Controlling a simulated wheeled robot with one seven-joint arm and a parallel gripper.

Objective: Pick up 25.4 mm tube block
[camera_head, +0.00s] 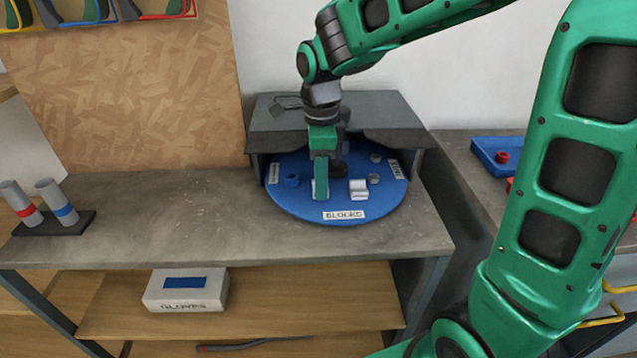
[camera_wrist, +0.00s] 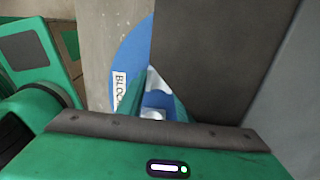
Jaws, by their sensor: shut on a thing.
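My gripper (camera_head: 320,192) points straight down over the blue round turntable (camera_head: 300,207), at its front part. It is shut on a pale block (camera_head: 314,187), mostly hidden behind the finger in the head view. In the wrist view my gripper (camera_wrist: 154,104) has pale surfaces (camera_wrist: 152,114) and a blue patch between its fingers. I cannot read a size on the block, nor tell whether it is clear of the turntable. A second pale block (camera_head: 358,187) stands just right of the gripper, apart from it.
A dark grey housing (camera_head: 385,112) overhangs the back. A stand with two tubes (camera_head: 62,220) is far left; the bench between is clear.

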